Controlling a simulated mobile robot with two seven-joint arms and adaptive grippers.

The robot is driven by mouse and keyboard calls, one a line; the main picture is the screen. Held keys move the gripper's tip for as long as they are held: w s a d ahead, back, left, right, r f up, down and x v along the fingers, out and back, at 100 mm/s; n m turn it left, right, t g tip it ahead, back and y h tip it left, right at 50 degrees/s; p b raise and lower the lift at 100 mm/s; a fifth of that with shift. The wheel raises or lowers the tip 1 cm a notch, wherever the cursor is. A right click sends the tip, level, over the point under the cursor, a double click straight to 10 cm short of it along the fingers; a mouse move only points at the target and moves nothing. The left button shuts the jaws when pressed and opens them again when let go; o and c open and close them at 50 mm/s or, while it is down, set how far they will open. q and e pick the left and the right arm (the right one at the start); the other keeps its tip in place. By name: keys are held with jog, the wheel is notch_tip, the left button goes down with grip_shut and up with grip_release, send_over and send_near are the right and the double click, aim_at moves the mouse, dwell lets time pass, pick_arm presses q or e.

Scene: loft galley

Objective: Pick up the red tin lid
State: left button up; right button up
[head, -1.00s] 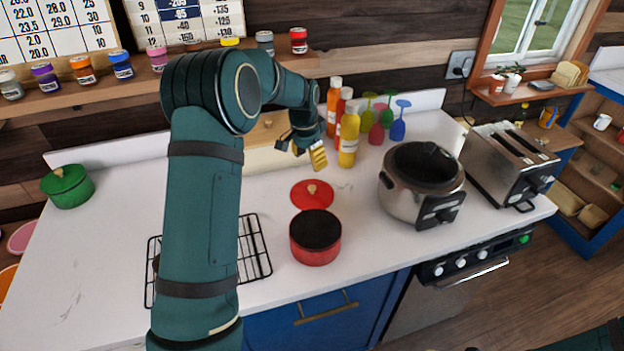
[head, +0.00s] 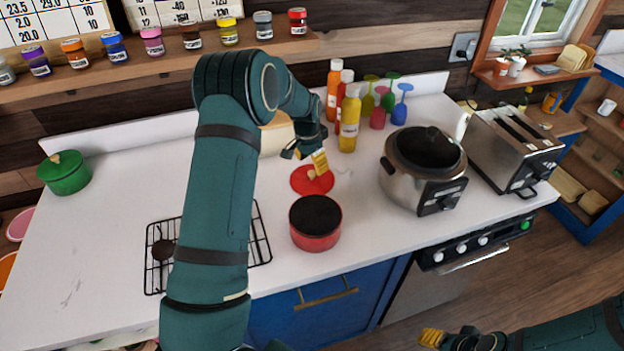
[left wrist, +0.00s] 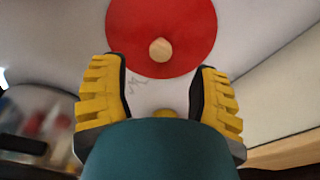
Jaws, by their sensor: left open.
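The red tin lid (head: 302,181) lies flat on the white counter, behind the red pot (head: 315,224). It is a round red disc with a pale wooden knob; the left wrist view shows the lid (left wrist: 135,35) ahead of the fingers, its knob (left wrist: 162,50) centred between them. My left gripper (head: 319,165) is just above the lid's back right part and covers some of it in the head view. Its yellow fingers are apart with nothing between them. My right gripper (head: 432,338) is low at the bottom edge, in front of the counter; its opening is unclear.
A cooker (head: 407,185) and toaster (head: 510,150) are to the right. A black wire rack (head: 262,245) lies left of the pot, a green pot (head: 65,175) far left.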

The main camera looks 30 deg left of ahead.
aim_at(312, 172)
pick_arm(q)
notch_tip(312, 172, down, 4)
jog(key=shift+r, duration=0.1)
jog(key=shift+f, duration=0.45)
grip_shut()
jog(key=shift+r, duration=0.1)
